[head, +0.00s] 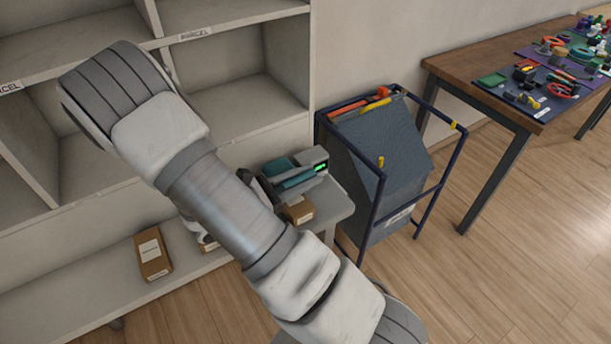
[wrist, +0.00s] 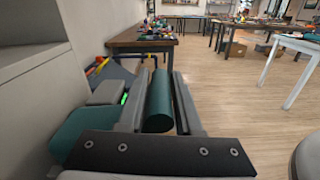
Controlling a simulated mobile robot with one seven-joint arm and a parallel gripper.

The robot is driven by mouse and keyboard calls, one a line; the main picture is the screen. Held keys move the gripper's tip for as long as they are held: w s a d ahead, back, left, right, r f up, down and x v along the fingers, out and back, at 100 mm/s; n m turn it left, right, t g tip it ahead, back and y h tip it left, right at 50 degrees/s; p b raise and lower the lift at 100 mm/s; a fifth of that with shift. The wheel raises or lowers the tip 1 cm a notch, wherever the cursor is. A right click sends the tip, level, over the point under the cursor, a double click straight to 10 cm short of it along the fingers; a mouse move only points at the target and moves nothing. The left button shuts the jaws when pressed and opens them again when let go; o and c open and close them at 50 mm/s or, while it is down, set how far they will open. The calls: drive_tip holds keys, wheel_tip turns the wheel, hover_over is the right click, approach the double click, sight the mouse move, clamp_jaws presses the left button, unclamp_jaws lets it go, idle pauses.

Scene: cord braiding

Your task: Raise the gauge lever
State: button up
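A small grey device (head: 312,162) with a lit green display and teal parts stands on the grey shelf end in the head view. It also shows at the left in the wrist view, with its grey housing (wrist: 108,92). A teal cylindrical bar (wrist: 158,102), perhaps the gauge lever's handle, lies lengthwise between the fingers of my gripper (wrist: 160,95). The fingers are apart, one on each side of the bar, with narrow gaps appearing beside it. I cannot see clear contact. In the head view my arm hides most of my gripper and part of the device.
A brown parcel (head: 297,208) sits just below the device, and another parcel (head: 153,254) lies on the low shelf. A blue-framed cart (head: 376,208) stands close to the right. A wooden table (head: 470,68) with colourful items is farther right. Open floor (head: 520,235) lies in front.

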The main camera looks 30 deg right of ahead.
clamp_jaws()
idle(1.1)
